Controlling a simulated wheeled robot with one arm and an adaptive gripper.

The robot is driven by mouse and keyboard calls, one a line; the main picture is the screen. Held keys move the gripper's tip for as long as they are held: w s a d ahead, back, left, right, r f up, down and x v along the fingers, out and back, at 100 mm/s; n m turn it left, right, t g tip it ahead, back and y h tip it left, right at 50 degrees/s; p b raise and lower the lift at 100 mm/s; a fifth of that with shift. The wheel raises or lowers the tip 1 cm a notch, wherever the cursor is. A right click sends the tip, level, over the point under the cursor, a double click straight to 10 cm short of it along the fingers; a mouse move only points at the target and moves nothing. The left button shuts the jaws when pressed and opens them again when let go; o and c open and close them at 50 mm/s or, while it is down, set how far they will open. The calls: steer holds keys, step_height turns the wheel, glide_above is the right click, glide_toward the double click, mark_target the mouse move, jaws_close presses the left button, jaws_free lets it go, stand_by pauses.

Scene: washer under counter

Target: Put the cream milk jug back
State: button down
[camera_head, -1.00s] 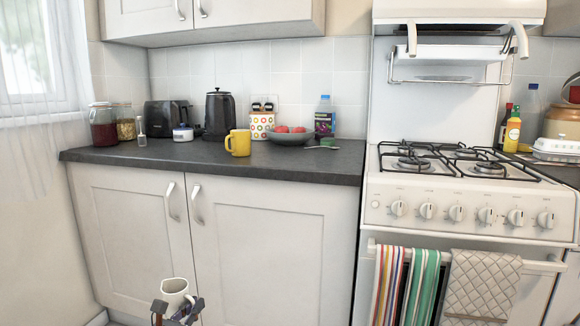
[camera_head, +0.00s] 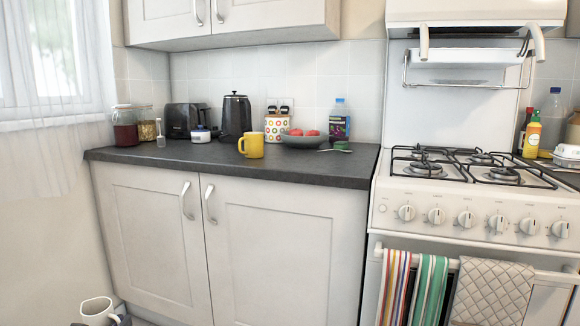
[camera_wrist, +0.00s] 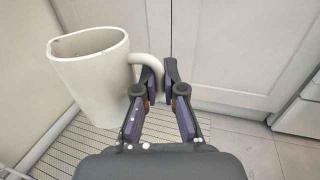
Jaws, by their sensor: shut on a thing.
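The cream milk jug (camera_wrist: 92,82) is upright in the wrist view, at the left, with its open top facing up and its handle toward my gripper. My gripper (camera_wrist: 163,72) is shut on the jug's handle. In the head view the jug (camera_head: 97,310) shows at the bottom left, low in front of the cupboard doors and below the counter, partly cut off by the frame edge. Only a small dark part of my gripper (camera_head: 121,320) shows there, beside the jug.
The dark counter (camera_head: 300,172) holds a yellow mug (camera_head: 252,146), a kettle (camera_head: 235,117), a toaster, jars, a fruit bowl (camera_head: 304,140) and a bottle at the back. Its front strip is mostly clear. The stove (camera_head: 455,205) with hanging towels stands right. Cupboard doors are shut.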

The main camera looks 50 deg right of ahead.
steer(key=s+d+r+m+g+h+p, duration=0.15)
steer(key=d+r+p, duration=0.25)
steer(key=d+r, duration=0.7)
steer(key=w+d+r+m+g+h+p, duration=0.1)
steer(key=d+r+m+g+p, duration=0.2)
steer(key=d+r, duration=0.9)
steer(key=s+d+r+g+p, duration=0.1)
steer(key=s+d+r+p, duration=0.3)
steer(key=d, duration=0.5)
steer(key=s+d+r+m+g+h+p, duration=0.1)
steer(key=s+d+r+p, duration=0.1)
steer(key=s+d+r, duration=0.6)
steer(key=s+d+r+g+p, duration=0.2)
steer(key=s+d+r+p, duration=0.15)
steer(key=d, duration=0.55)
steer(key=w+d, duration=0.1)
steer(key=d, duration=0.4)
steer(key=w+d+f, duration=0.1)
steer(key=w+d, duration=0.1)
steer(key=d, duration=0.3)
steer(key=w+d+f, duration=0.1)
steer(key=d, duration=0.4)
steer(key=shift+w, duration=0.35)
steer(key=shift+f+b, duration=0.55)
steer(key=shift+f, duration=1.2)
steer(key=shift+f, duration=0.1)
steer(key=c, duration=1.3)
jaws_free()
